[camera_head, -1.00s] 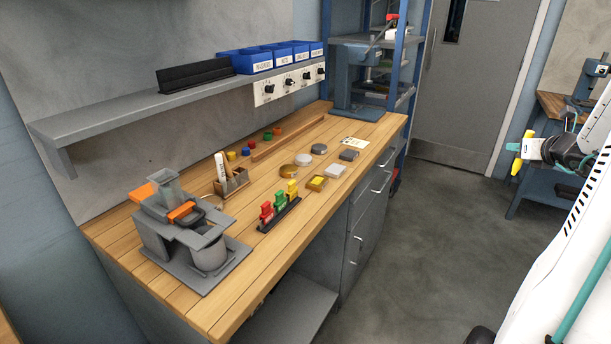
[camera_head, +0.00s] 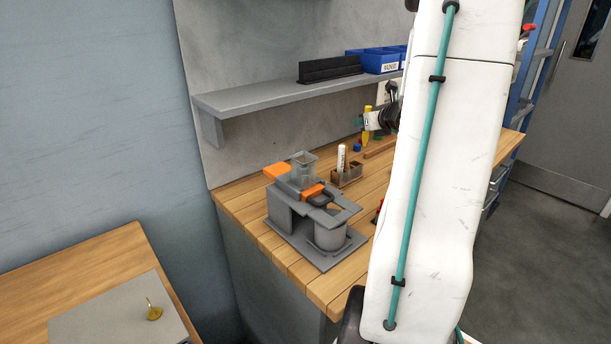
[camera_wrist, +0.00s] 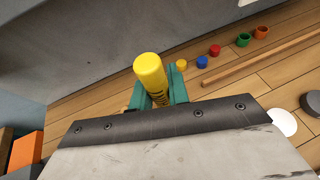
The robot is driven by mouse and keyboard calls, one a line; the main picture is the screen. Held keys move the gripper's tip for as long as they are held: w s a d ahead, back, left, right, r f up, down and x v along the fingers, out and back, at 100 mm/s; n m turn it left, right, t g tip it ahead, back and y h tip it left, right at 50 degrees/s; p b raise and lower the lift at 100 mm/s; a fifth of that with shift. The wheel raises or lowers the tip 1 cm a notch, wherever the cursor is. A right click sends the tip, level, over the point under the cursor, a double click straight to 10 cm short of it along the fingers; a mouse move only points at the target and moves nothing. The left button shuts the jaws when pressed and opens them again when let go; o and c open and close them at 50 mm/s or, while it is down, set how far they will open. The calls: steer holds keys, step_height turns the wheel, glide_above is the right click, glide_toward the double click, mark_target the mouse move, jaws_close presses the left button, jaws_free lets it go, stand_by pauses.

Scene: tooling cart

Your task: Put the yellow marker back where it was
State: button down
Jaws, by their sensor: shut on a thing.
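The yellow marker (camera_head: 367,124) is held upright in my gripper (camera_head: 364,122), above the back of the wooden workbench. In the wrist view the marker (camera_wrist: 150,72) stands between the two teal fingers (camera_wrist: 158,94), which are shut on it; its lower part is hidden. A small brown holder (camera_head: 347,177) stands on the bench below and left of my gripper in the head view. A white marker (camera_head: 341,158) stands upright in the holder. I cannot tell how many free slots the holder has.
A grey machine with orange parts (camera_head: 318,230) stands left of the holder. A grey shelf (camera_head: 290,94) runs along the wall, carrying a black rack (camera_head: 330,69) and blue bins (camera_head: 375,62). Several coloured caps (camera_wrist: 215,50) and a wooden strip (camera_wrist: 262,66) lie on the bench.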

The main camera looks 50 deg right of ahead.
steer(key=f, duration=0.2)
steer(key=w+a+f, duration=0.1)
steer(key=f, duration=0.1)
steer(key=w+f, duration=0.1)
steer(key=shift+a+f, duration=0.25)
steer(key=shift+f, duration=0.15)
steer(key=shift+s+f, duration=0.1)
steer(key=shift+f, duration=2)
steer(key=shift+f, duration=0.15)
steer(key=c, duration=1.6)
jaws_free()
steer(key=shift+r, duration=0.2)
steer(key=v, duration=1.2)
steer(key=shift+d, duration=0.1)
